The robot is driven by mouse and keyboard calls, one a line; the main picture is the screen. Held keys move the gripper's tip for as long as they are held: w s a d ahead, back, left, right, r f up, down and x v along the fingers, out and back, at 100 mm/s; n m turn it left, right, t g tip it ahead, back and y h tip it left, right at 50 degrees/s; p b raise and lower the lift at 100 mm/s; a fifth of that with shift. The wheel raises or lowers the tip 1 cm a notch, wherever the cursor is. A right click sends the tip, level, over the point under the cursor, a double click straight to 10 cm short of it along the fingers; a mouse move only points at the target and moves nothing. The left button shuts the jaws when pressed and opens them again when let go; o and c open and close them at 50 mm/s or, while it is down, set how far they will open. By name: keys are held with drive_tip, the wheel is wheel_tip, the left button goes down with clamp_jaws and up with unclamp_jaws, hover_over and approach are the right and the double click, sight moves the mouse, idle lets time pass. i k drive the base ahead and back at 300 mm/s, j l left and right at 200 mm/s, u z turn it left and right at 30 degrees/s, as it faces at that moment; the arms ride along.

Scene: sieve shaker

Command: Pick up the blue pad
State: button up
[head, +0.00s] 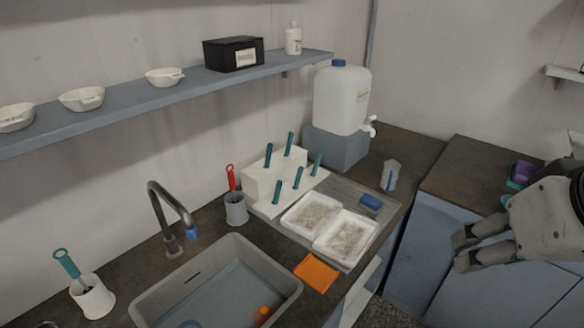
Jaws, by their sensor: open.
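The blue pad (370,202) is a small block lying on the grey ribbed board (352,195) on the counter, behind and to the right of two white trays. My gripper (459,252) is at the right of the picture, open and empty, with its fingers pointing left. It is well to the right of the blue pad and apart from it. The pad is in full view.
White trays (346,237) with grainy contents sit in front of the pad. A white container (342,98) with a tap stands behind on a grey block. A small grey-white object (391,174) stands right of the pad. An orange cloth (316,272) and sink (218,285) are nearer.

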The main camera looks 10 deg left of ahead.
sight(367, 203)
drive_tip(key=k+j+u, duration=0.2)
drive_tip(key=k, duration=0.45)
drive_tip(key=i+l+u, duration=0.1)
drive_tip(key=u, duration=0.25)
drive_tip(key=l+u, duration=0.35)
drive_tip(key=i+l+u, duration=0.1)
drive_tip(key=u, duration=0.3)
drive_tip(key=i+l, duration=0.1)
drive_tip(key=l, duration=0.35)
drive_tip(key=i+l, duration=0.1)
drive_tip(key=l, duration=0.85)
drive_tip(key=i+l, duration=0.15)
drive_tip(key=l, duration=0.3)
drive_tip(key=i+l, duration=0.1)
drive_tip(key=l, duration=0.4)
drive_tip(key=i+l, duration=0.1)
drive_tip(key=l, duration=0.35)
drive_tip(key=i+l, duration=0.1)
drive_tip(key=l, duration=0.35)
